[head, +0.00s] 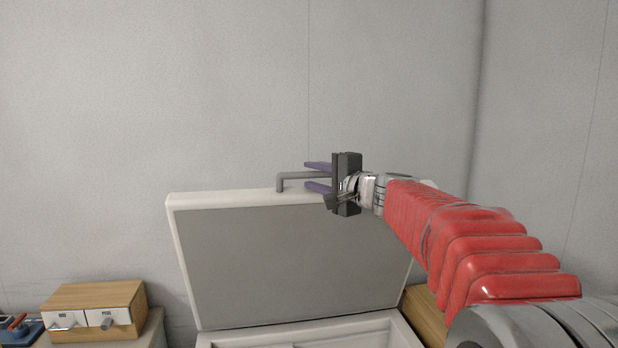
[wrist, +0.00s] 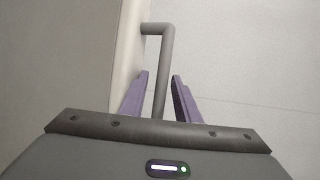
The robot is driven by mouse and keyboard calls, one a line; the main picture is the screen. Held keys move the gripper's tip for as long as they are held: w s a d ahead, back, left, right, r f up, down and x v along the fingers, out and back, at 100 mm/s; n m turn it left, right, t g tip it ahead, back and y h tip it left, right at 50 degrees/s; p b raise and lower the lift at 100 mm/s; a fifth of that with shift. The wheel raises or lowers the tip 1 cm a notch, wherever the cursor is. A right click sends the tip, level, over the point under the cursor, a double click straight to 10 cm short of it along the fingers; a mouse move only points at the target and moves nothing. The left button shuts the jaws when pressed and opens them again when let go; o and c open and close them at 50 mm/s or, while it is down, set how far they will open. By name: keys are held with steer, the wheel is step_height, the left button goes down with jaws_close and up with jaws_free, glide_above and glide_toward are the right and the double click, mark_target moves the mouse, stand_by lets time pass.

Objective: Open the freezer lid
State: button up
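The freezer lid (head: 290,255) is raised and stands steeply tilted, its grey inner panel with a white rim facing me. A grey bar handle (head: 282,183) sticks out at its top edge; it also shows in the wrist view (wrist: 158,50). My gripper (head: 307,176) is at the handle, with one purple finger on each side of the bar. In the wrist view the fingers (wrist: 161,74) are apart, with a gap showing between each finger and the bar. The freezer body (head: 300,334) shows only at its top rim, at the bottom of the head view.
A wooden box with two small white drawers (head: 95,310) stands on a surface at the lower left. A blue and red object (head: 18,327) lies beside it. Another wooden box (head: 426,318) is partly hidden behind my arm. A plain grey wall rises behind the lid.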

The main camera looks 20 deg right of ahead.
steer(key=v, duration=1.2)
steer(key=shift+s, duration=0.25)
steer(key=s+a+f+n+g+h, duration=0.1)
steer(key=s+a+f+n+g, duration=0.3)
steer(key=f, duration=0.6)
steer(key=s+a+f+n+g, duration=0.15)
steer(key=s+f+g, duration=0.25)
steer(key=s+f, duration=0.45)
steer(key=s+a+f+n+g+h, duration=0.1)
steer(key=s+f+n, duration=0.3)
steer(key=s, duration=0.5)
steer(key=s+a+f+n+g+h, duration=0.1)
steer(key=s+a+f+n+h, duration=0.2)
steer(key=s+f, duration=0.4)
steer(key=shift+s+a+f+n+g, duration=0.4)
steer(key=shift+s+a+n, duration=0.25)
steer(key=shift+s+n, duration=0.4)
